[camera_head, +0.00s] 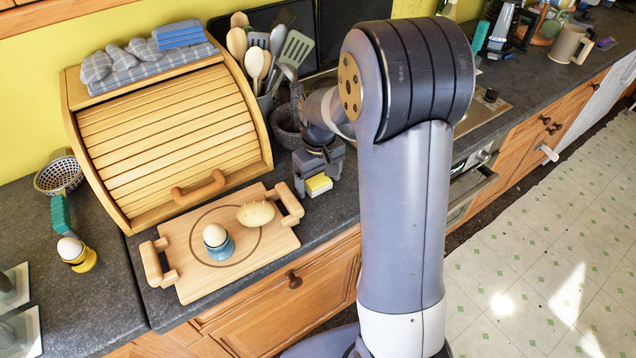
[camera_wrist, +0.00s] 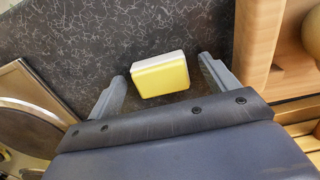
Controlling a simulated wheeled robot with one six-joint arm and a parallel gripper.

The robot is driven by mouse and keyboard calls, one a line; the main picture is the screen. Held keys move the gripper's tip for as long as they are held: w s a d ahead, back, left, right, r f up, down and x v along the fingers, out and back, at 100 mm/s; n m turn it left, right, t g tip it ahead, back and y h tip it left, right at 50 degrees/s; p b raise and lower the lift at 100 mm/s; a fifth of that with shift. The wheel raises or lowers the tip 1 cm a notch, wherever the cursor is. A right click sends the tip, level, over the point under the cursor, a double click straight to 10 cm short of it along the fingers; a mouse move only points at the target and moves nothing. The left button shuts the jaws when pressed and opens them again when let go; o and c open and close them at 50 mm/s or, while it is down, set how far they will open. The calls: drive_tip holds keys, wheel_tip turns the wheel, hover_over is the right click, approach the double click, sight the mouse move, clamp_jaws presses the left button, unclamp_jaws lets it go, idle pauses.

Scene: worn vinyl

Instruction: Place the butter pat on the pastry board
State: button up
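The butter pat (camera_head: 318,184) is a small yellow block with a pale top, at the dark worktop just right of the pastry board. It also shows in the wrist view (camera_wrist: 160,78), between my fingers. My gripper (camera_head: 319,176) is open around the butter pat, one finger on each side. In the wrist view my gripper (camera_wrist: 163,70) shows narrow gaps between the fingers and the block. The pastry board (camera_head: 187,283) is a wooden board with two raised handles and a dark ring. Its edge shows at the right of the wrist view (camera_wrist: 257,40).
On the board are an egg in a blue cup (camera_head: 217,241) and a pale oval roll (camera_head: 256,214). A wooden bread bin (camera_head: 165,125) stands behind. A utensil pot and dark bowl (camera_head: 286,126) are behind my gripper. The board's near right handle (camera_head: 290,203) is close to my gripper.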

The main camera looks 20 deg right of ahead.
drive_tip(key=c, duration=1.1)
drive_tip(key=shift+r, duration=0.15)
